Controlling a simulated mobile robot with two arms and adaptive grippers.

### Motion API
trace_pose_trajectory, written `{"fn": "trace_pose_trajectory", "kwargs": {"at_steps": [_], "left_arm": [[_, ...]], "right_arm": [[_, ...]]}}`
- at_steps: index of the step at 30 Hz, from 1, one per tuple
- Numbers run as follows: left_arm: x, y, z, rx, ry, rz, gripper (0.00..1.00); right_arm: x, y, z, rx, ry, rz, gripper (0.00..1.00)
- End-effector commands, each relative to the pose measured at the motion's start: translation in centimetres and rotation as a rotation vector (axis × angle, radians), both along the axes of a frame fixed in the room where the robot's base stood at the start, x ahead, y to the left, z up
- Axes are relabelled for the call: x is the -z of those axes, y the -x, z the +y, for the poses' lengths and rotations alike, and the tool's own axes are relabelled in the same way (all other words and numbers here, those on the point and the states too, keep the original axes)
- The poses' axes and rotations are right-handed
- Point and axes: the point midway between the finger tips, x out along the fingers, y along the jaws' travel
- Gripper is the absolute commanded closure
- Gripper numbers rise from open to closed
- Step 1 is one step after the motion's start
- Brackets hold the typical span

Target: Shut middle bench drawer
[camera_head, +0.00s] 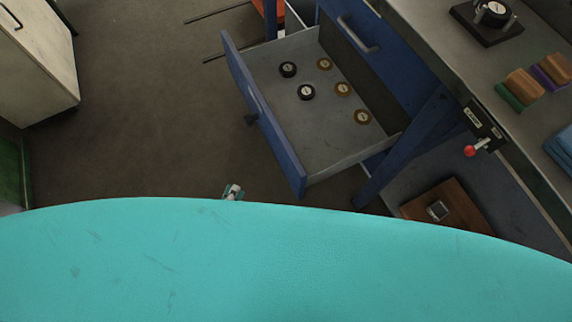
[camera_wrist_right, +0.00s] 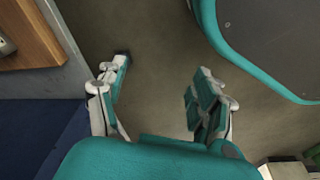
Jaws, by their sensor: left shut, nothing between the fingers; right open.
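The open bench drawer (camera_head: 328,150) has a blue front and a grey inside, and is pulled far out from the blue bench (camera_head: 385,65). Several small round black and gold pieces lie inside. My left gripper (camera_head: 233,191) barely shows past the big teal part of my body, below and left of the drawer front, apart from it; it is shut and empty. My right gripper (camera_wrist_right: 160,78) is open and empty in the right wrist view, with floor between its fingers. The drawer front does not show clearly there.
Another blue drawer with a grey handle (camera_head: 357,35) is closed above. A red-knobbed lever (camera_head: 470,151) is on the bench edge. A wooden board (camera_head: 448,212) lies on the lower shelf. A pale cabinet (camera_head: 38,62) stands left. Floor (camera_head: 150,120) left of the drawer is clear.

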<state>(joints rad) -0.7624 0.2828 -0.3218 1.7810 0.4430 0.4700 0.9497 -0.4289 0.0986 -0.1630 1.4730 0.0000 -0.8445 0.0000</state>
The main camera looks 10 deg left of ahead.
Motion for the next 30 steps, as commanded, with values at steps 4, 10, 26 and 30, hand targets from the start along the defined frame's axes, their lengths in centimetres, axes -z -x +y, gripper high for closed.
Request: {"fn": "trace_pose_trajectory", "kwargs": {"at_steps": [4,10,26,30], "left_arm": [[-2.5,-0.2,-0.1,-0.045,0.194,-0.086,1.00],[-4.4,-1.0,-0.2,-0.060,0.261,-0.118,1.00],[-4.2,-10.7,-2.6,-0.060,0.260,-0.114,1.00],[-4.2,-11.7,-4.2,-0.060,0.258,-0.113,1.00]], "right_arm": [[0.9,-1.2,0.2,0.002,-0.002,-0.014,0.32],[0.3,-1.5,0.2,0.003,-0.002,-0.016,0.32],[-1.0,-2.1,0.3,0.004,-0.002,-0.023,0.32],[-1.3,-2.3,0.4,0.005,-0.003,-0.027,0.32]]}}
